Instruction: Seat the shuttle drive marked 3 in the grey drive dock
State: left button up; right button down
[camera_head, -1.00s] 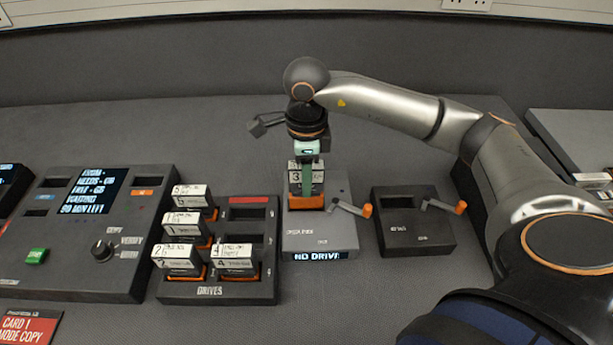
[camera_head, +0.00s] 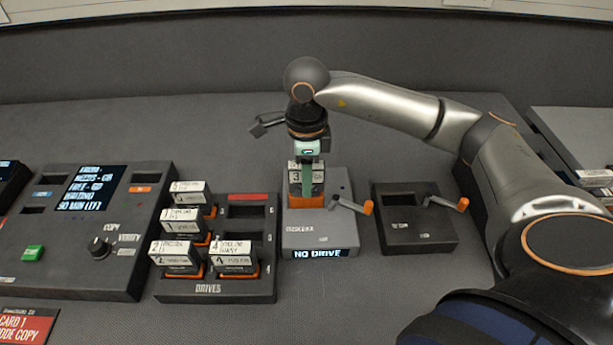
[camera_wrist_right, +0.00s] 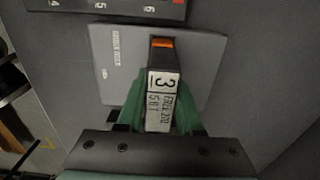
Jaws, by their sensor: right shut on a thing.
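The shuttle drive marked 3 (camera_head: 294,183) is a dark block with a white label and an orange end. My right gripper (camera_head: 306,180) is shut on it, and its green fingers flank the drive in the right wrist view (camera_wrist_right: 161,110). The drive is upright at the back part of the grey drive dock (camera_head: 318,238), orange end down. The dock also shows beneath the drive in the right wrist view (camera_wrist_right: 115,70). Its display reads "NO DRIVE". The dock's slot is hidden, so I cannot tell whether the drive is in it or just above. My left gripper is out of view.
A dark rack (camera_head: 218,290) labelled DRIVES, left of the dock, holds several labelled drives. The dock's orange-knobbed lever (camera_head: 352,206) juts to the right. A dark unit (camera_head: 415,232) with a similar lever stands on the right. A control console (camera_head: 85,240) stands at left.

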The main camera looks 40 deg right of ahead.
jog(key=shift+f+b, duration=1.2)
jog(key=shift+f, duration=0.15)
dwell(0.8)
dwell(0.4)
jog(key=shift+c, duration=0.8)
grip_release()
jog(key=shift+r, duration=0.1)
jog(key=shift+r+p, duration=2.65)
jog(key=shift+r, duration=1.05)
